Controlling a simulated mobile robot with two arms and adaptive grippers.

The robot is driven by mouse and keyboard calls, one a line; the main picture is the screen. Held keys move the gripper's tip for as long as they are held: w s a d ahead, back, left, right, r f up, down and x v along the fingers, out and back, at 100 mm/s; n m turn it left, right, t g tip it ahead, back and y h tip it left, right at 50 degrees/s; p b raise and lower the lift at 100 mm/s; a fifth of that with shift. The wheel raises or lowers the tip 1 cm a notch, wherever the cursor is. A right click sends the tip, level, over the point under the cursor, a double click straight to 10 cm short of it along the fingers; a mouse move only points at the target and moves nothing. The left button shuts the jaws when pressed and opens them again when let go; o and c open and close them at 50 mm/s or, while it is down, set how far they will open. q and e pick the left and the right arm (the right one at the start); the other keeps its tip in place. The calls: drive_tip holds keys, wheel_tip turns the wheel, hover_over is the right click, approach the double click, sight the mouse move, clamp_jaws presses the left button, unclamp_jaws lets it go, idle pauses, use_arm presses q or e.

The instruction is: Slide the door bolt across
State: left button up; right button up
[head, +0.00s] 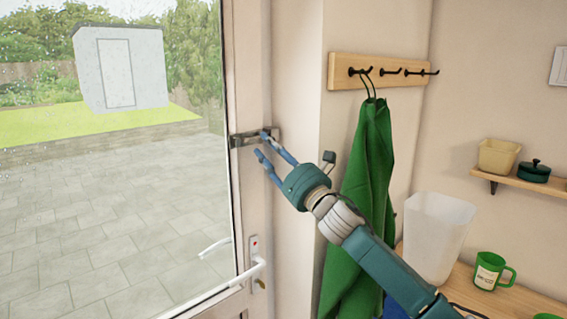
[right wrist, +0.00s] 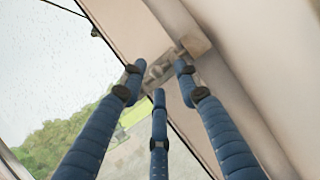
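The door bolt (head: 241,140) is a small grey metal fitting mounted level on the white door's edge, above the handle. In the right wrist view the bolt (right wrist: 160,68) lies just beyond my fingertips. My right gripper (head: 262,144) reaches in from the lower right, with blue fingers at the bolt. In the right wrist view its fingers (right wrist: 157,80) are spread apart, with nothing held between them. One fingertip overlaps the bolt in the head view; I cannot tell whether it touches. The fingers partly hide the bolt, and its sliding position is unclear. My left gripper is out of view.
The white door handle (head: 225,288) sits below the bolt. A green coat (head: 365,165) hangs from a wooden hook rail (head: 345,72), close beside my right arm. A translucent bin (head: 437,235) and green mug (head: 490,270) stand on the wooden surface at right.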

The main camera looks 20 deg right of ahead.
drive_tip(key=v, duration=0.9)
drive_tip(key=shift+s+d, duration=0.2)
drive_tip(key=shift+s, duration=0.05)
drive_tip(key=shift+f, duration=0.1)
